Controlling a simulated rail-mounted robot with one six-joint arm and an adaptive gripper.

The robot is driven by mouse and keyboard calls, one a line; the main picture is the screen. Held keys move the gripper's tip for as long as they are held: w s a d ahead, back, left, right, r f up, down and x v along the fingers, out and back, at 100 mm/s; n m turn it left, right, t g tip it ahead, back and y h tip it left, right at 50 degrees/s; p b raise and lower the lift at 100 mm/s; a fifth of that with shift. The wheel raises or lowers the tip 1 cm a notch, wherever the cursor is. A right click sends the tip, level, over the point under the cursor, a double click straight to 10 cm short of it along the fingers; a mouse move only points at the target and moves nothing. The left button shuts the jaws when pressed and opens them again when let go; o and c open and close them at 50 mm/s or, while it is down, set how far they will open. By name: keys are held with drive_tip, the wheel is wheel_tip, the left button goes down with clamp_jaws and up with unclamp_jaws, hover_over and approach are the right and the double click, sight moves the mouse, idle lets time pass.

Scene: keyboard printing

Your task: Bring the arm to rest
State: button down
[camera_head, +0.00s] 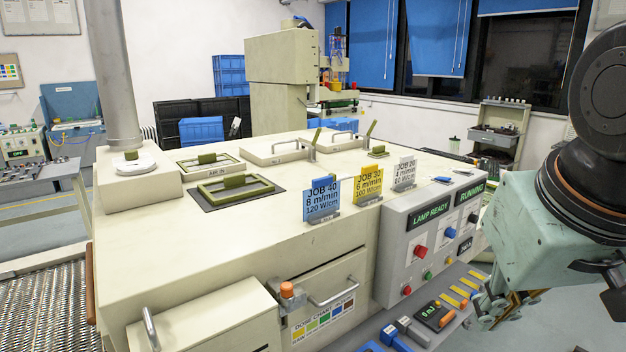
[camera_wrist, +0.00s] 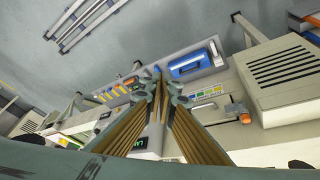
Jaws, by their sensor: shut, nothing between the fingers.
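My gripper (camera_head: 507,302) hangs at the right edge of the head view, to the right of the machine's control panel. In the wrist view its two long fingers (camera_wrist: 160,92) come together at the tips, and nothing shows between them. The large cream machine (camera_head: 150,225) fills the middle of the head view. Its grey control panel (camera_head: 392,255) carries LAMP READY and RUNNING displays, with red, green and blue buttons.
Blue, yellow and white job cards (camera_head: 322,198) stand on the machine's front top edge. A grey shelf (camera_head: 462,318) with tools and a blue-handled item (camera_wrist: 190,63) lies below the panel. A mesh conveyor (camera_head: 45,310) is at the left. Grey floor (camera_wrist: 190,25) is open beyond the shelf.

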drive_tip(key=s+a, duration=0.3)
drive_tip(key=s, duration=0.6)
drive_tip(key=shift+s+a+r+g+y, duration=0.2)
drive_tip(key=shift+s+g+y, duration=0.15)
drive_tip(key=shift+g+y, duration=0.05)
idle(3.2)
